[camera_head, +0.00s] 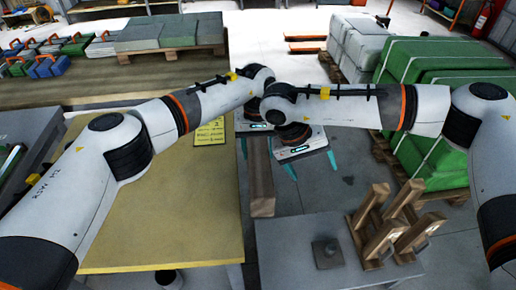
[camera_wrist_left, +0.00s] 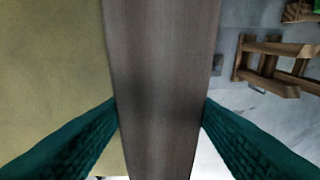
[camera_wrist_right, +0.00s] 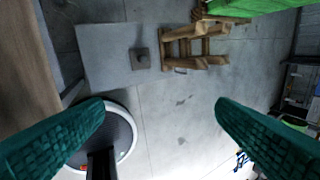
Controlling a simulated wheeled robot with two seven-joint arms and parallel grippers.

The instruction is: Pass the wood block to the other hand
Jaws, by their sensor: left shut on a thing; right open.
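The wood block (camera_head: 261,180) is a long brown beam, held between the yellow-topped table and the grey table in the head view. My left gripper (camera_head: 257,138) is shut on its far part. In the left wrist view the block (camera_wrist_left: 162,70) runs between both teal fingers (camera_wrist_left: 160,112). My right gripper (camera_head: 312,166) is open and empty, just right of the block and apart from it. In the right wrist view its fingers (camera_wrist_right: 160,105) are spread wide with nothing between them; a brown wooden face, apparently the block (camera_wrist_right: 28,65), shows at the left edge.
The yellow-topped table (camera_head: 160,220) lies to the left. A grey table (camera_head: 290,235) at the front right carries a small dark square piece (camera_head: 327,253) and a wooden rack (camera_head: 385,228). Green wrapped stacks (camera_head: 425,150) stand farther right. Grey floor is open beyond the grey table.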

